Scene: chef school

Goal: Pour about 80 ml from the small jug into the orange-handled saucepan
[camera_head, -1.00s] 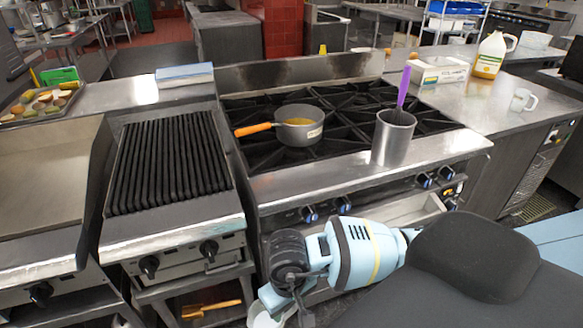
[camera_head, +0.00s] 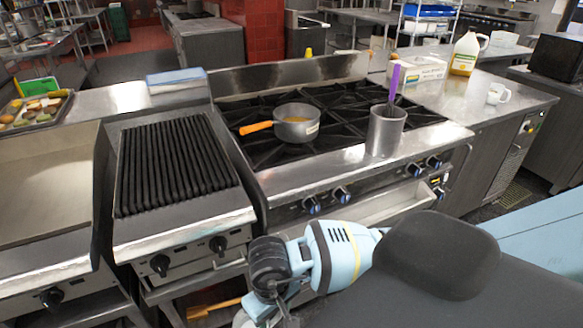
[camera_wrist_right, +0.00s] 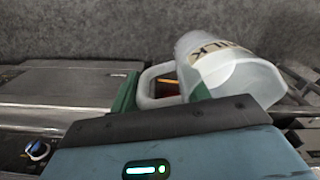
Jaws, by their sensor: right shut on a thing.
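The saucepan (camera_head: 297,132) with its orange handle (camera_head: 256,127) sits on the black stove grates, with some yellow-orange contents visible inside. The small jug (camera_wrist_right: 240,78) is whitish with "MILK" lettering and looks tilted in the right wrist view. My right gripper (camera_wrist_right: 163,84) has green fingers and is shut on the jug's handle. In the head view, my right arm hangs low in front of the stove, below and apart from the saucepan. The gripper is mostly cut off at the bottom edge there. The jug's contents cannot be made out. My left gripper is not in view.
A metal container (camera_head: 386,131) with a purple-handled whisk (camera_head: 394,82) stands at the stove's front right. A ribbed grill (camera_head: 172,165) is left of the stove.

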